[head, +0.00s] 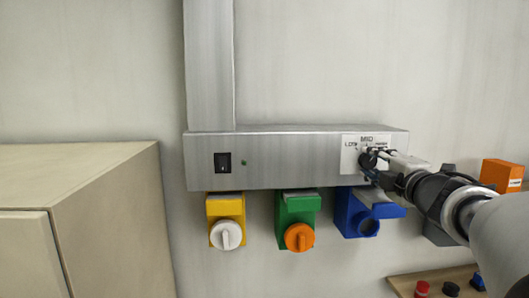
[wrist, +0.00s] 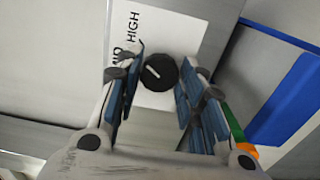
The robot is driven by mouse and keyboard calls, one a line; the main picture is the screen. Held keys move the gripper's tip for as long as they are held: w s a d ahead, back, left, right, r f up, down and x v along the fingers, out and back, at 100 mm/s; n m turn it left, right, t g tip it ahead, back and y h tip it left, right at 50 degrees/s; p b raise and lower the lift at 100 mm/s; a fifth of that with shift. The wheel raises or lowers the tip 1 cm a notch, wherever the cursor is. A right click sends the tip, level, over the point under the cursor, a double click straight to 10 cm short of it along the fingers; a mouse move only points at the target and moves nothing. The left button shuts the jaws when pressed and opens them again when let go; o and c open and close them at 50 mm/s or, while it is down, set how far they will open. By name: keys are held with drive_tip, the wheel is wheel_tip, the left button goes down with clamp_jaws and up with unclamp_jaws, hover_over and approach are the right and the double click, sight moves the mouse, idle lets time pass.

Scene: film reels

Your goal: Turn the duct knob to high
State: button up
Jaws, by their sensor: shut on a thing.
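The duct knob (wrist: 159,73) is a round black knob with a white pointer mark, on a white label plate (wrist: 182,22) of the metal duct. In the wrist view the mark slants to the upper left, between the partly hidden MID lettering and the HIGH lettering. My gripper (wrist: 161,64) is shut on the knob, with a blue finger pad on each side. In the head view my gripper (head: 370,162) reaches the plate (head: 348,160) from the right and hides the knob. LOW and MID show there.
The metal duct (head: 290,158) carries a black rocker switch (head: 223,163). Below it hang a yellow box (head: 225,204) with a white knob, a green box (head: 297,206) with an orange knob, and a blue box (head: 350,213). A beige cabinet (head: 110,220) stands left; an orange box (head: 502,175) sits right.

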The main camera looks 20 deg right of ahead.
drive_tip(key=shift+m+p, duration=0.55)
drive_tip(key=shift+m, duration=0.55)
drive_tip(key=o, duration=1.1)
drive_tip(key=shift+c, duration=0.2)
drive_tip(key=v, duration=0.7)
drive_tip(key=shift+s, duration=0.25)
drive_tip(key=shift+a, duration=0.1)
